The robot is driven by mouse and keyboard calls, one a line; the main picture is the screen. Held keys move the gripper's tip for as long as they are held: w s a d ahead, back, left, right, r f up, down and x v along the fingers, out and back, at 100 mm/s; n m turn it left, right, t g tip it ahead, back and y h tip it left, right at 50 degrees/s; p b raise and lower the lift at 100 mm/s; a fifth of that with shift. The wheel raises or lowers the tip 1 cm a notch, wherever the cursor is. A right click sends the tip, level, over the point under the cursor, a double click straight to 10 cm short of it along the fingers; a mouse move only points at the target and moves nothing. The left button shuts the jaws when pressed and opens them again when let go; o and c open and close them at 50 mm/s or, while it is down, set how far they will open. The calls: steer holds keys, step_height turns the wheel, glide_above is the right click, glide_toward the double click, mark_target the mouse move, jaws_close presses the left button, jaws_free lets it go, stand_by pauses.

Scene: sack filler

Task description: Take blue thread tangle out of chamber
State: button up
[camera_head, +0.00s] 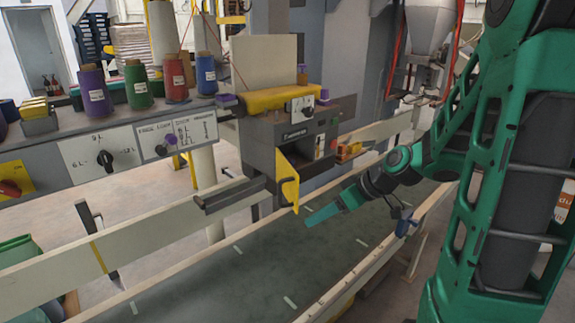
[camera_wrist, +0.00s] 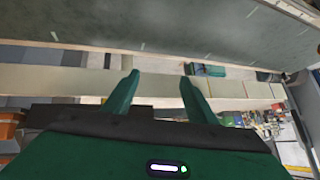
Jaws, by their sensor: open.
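The sewing machine head (camera_head: 290,135) stands at the centre of the head view. Its yellow door (camera_head: 287,181) hangs open at the lower front, beside a dark opening that I take to be the chamber. I cannot make out a blue thread tangle; the inside of the opening is too dark and small to read. My gripper (camera_head: 322,214) is in front of the door, to its right and slightly lower, apart from it. In the wrist view my gripper (camera_wrist: 160,78) has its two fingers spread with nothing between them.
Below runs a dark conveyor belt (camera_head: 215,285) with pale rails along both sides. A control panel (camera_head: 110,152) with knobs is at left, topped by purple, green, red and blue thread spools (camera_head: 206,75). The belt is clear of objects.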

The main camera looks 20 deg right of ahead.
steer(key=w+r+n+t+y, duration=0.1)
steer(key=w+r+t+y, duration=0.15)
steer(key=w, duration=0.35)
steer(key=t, duration=0.5)
glide_toward(294, 162)
steer(key=w, duration=0.1)
steer(key=x, duration=1.1)
steer(key=shift+s+a+f, duration=0.1)
steer(key=shift+s+a, duration=0.05)
steer(key=shift+a, duration=0.1)
steer(key=c, duration=1)
steer(key=shift+c, duration=0.2)
